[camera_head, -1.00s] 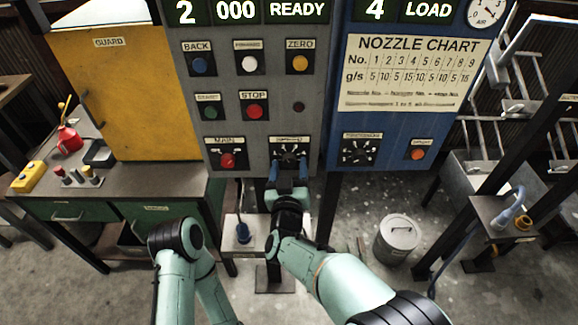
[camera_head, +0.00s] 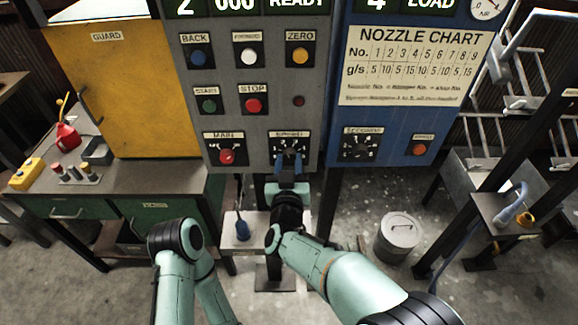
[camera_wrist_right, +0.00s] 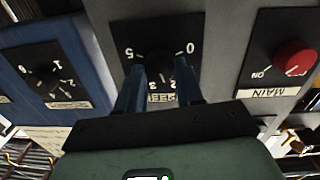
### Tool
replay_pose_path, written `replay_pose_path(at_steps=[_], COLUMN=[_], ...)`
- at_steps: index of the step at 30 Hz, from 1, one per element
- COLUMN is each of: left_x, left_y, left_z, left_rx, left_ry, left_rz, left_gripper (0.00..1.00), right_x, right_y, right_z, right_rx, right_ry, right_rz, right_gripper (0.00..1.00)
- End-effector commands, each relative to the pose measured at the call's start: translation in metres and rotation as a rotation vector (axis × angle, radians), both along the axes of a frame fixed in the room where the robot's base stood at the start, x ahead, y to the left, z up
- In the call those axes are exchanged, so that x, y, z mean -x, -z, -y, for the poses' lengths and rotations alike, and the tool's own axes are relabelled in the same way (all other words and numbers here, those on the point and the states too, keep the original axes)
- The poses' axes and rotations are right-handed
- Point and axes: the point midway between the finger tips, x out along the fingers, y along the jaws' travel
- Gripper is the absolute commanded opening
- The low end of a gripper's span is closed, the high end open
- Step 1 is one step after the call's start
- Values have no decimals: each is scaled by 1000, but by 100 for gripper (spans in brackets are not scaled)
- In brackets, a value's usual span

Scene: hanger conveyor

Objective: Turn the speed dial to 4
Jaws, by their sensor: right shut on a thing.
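The speed dial (camera_head: 289,148) is a dark knob on a black plate at the bottom of the grey control panel (camera_head: 226,110). In the right wrist view the dial (camera_wrist_right: 160,62) appears upside down, with a scale on which 0, 2, 3 and 5 can be read. My right gripper (camera_head: 288,161) is at the dial, and its two blue fingers (camera_wrist_right: 160,80) are shut on the knob from either side. The fingers cover part of the scale, so I cannot tell the knob's exact setting. My left arm shows at the lower left, but its gripper is out of view.
The red main switch (camera_head: 226,156) is left of the dial. A similar dial (camera_head: 361,146) is on the blue panel (camera_head: 385,120) to the right, under the nozzle chart (camera_head: 410,65). A lidded can (camera_head: 398,238) stands on the floor.

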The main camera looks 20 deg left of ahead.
Motion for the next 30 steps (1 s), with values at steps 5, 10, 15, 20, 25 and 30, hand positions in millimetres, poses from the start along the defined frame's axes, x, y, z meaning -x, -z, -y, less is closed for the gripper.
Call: replay_pose_path(at_steps=[5,10,15,20,25,30], left_x=[7,12,11,7,2,-2], left_y=[21,36,49,58,68,77], left_z=[0,0,0,0,-1,-1], left_rx=[0,0,-2,-4,-8,-9], left_ry=[0,0,-2,-6,-10,-14], left_rz=[-9,-14,-6,11,29,43], left_gripper=[43,43,43,43,43,43], right_x=[0,-1,-1,-1,-1,-1], right_y=[2,2,2,1,1,2], right_z=[2,2,3,3,3,3], right_rx=[-141,-296,-451,-597,-751,-906], right_ry=[2,3,3,3,3,2], right_rz=[-38,-82,-126,-169,-213,-258], right_gripper=[6,6,6,6,6,6])
